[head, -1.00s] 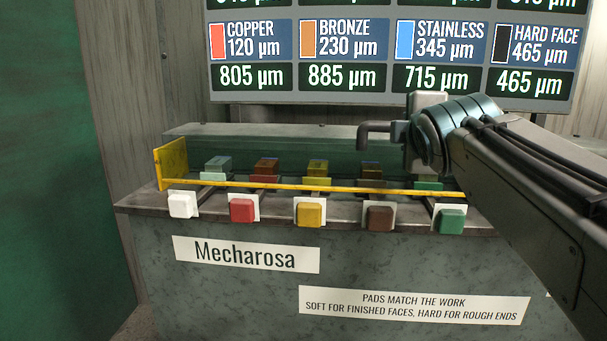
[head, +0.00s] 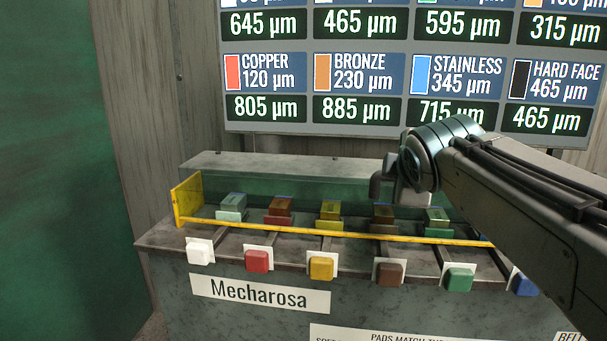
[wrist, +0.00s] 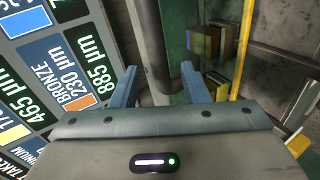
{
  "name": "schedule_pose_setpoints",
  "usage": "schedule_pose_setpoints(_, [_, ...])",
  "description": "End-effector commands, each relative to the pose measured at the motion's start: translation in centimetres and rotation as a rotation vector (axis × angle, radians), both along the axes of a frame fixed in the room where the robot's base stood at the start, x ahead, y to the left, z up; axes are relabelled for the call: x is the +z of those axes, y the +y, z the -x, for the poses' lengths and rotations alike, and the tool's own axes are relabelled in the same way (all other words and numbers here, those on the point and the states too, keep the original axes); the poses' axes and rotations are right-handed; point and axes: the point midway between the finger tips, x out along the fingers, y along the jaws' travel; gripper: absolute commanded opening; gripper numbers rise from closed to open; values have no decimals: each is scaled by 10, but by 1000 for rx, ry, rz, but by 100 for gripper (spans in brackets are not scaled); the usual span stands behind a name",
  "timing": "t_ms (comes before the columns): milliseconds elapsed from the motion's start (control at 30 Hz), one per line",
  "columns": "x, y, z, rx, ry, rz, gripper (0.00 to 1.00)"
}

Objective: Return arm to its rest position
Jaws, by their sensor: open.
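My arm comes in from the right in the head view and ends in front of the back right of the pad bench. Part of my gripper (head: 408,180) shows below the wrist joint, its fingertips hidden there. In the wrist view my gripper (wrist: 160,84) has its two blue-grey fingers spread apart. A dark round rod (wrist: 150,40) shows between and past them; I cannot tell its distance. No held object is seen.
The bench carries a yellow rail (head: 330,232), coloured pads behind it, and white (head: 199,251), red (head: 258,261), yellow (head: 321,267), brown (head: 390,273), green (head: 458,279) and blue (head: 524,282) buttons. A sign board (head: 270,80) stands behind. A green panel (head: 60,200) is at left.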

Motion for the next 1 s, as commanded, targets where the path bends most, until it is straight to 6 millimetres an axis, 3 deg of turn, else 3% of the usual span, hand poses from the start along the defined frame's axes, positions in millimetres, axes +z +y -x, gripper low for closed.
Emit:
schedule_pose_setpoints(33, [14, 5, 2, 2, 29, -9, 41])
schedule_pose_setpoints(367, [-12, 4, 48, -258, 241, -380, 41])
schedule_pose_setpoints(700, [-27, 11, 122, -656, 468, -736, 41])
schedule_pose_setpoints(1000, [-36, 20, 184, -1005, 600, -936, 41])
